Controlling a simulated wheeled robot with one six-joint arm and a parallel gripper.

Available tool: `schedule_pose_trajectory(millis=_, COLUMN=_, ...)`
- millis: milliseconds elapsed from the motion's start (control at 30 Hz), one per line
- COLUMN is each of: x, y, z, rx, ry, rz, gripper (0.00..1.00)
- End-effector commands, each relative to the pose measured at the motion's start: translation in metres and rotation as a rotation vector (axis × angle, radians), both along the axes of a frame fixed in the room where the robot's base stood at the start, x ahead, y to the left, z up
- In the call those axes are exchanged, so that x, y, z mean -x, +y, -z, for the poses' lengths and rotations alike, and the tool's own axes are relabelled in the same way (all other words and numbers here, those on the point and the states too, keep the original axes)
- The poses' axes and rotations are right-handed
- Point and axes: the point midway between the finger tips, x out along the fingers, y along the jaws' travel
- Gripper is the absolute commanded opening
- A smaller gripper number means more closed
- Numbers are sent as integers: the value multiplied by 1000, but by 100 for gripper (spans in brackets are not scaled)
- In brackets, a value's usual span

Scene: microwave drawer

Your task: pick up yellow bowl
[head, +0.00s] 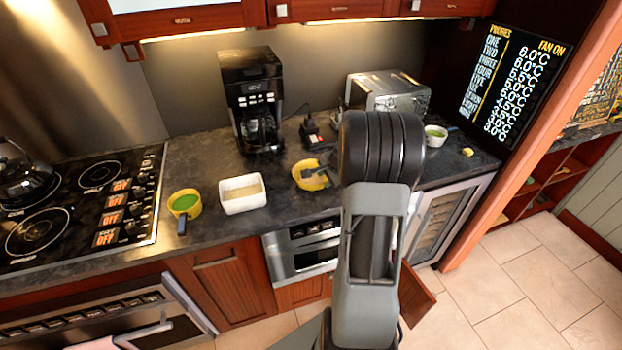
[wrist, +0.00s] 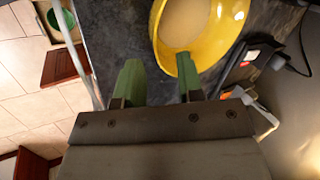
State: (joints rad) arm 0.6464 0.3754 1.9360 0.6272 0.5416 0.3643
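The yellow bowl (head: 311,184) stands on the dark counter, partly covered by my gripper in the head view. In the wrist view the yellow bowl (wrist: 214,46) is at the top, just past the fingertips, with a pale inside. In the head view my arm hides most of the gripper.
A white rectangular dish (head: 242,204) and a yellow pot with green inside (head: 186,213) stand left of the bowl. A coffee maker (head: 250,90) and a toaster (head: 388,92) stand behind. A small white bowl (head: 436,140) is at the right. A cabinet door (head: 416,294) hangs open below.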

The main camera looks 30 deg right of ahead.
Motion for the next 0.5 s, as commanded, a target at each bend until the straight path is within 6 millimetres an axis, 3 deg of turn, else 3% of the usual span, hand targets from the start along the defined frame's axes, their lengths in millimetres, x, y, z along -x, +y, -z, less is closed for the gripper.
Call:
schedule_pose_trajectory(millis=167, x=-5, y=0, z=7, rx=0, ry=0, rz=1, gripper=34)
schedule_pose_trajectory(millis=500, x=-25, y=2, z=43, rx=-1, ry=1, rz=0, gripper=34)
